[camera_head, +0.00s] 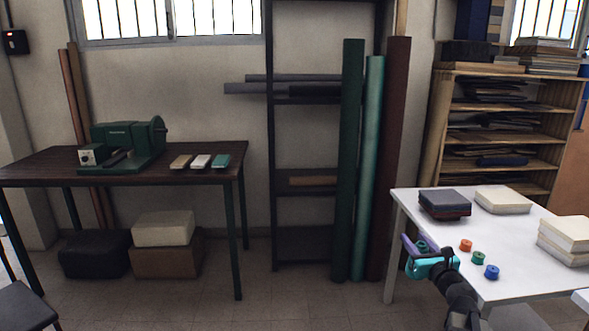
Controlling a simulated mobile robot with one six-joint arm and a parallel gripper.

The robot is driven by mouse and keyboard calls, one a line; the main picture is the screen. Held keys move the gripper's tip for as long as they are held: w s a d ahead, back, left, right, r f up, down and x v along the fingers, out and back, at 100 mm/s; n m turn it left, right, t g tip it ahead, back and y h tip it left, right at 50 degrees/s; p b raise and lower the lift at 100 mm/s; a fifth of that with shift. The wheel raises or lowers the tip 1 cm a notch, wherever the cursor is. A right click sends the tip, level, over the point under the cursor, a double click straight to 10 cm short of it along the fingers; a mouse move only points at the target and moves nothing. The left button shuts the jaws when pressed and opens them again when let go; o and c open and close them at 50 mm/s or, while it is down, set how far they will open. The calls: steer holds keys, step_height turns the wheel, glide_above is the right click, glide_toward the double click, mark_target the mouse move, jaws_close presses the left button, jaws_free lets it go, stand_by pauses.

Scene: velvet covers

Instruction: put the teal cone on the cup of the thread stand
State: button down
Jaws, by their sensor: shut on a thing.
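My gripper (420,249) is over the near left part of the white table, low in the camera_head view. It is shut on a small teal-green piece (422,245), which I take to be the teal cone. Much of the piece is hidden by the gripper, so its shape and tilt are unclear. An orange piece (466,245), a green piece (478,258) and a blue piece (491,272) stand in a row on the table, right of my gripper and apart from it. I cannot make out a thread stand or its cup for certain.
The white table (528,285) also bears a dark book stack (444,204) and pale stacks (503,200) (564,241). Tall rolls (352,160) lean behind its left edge. A dark table (50,165) at left holds a green machine (125,143) and three small flat blocks (200,162).

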steer(key=s+a+f+n+g+y, duration=0.1)
steer(key=s+a+n+g+y, duration=0.2)
steer(key=a, duration=0.7)
steer(key=s+a+f+n+g+y, duration=0.1)
steer(key=s+a+n+g+y, duration=0.3)
steer(key=s+a+y, duration=0.5)
steer(key=a+n+y, duration=0.1)
steer(key=a+n, duration=0.1)
steer(key=shift+s+n+g, duration=0.15)
steer(key=shift+n+g, duration=0.15)
steer(key=shift+n, duration=0.1)
step_height(320, 180, up, 18)
steer(key=p, duration=2.5)
steer(key=shift+f, duration=0.2)
steer(key=shift+a, duration=0.15)
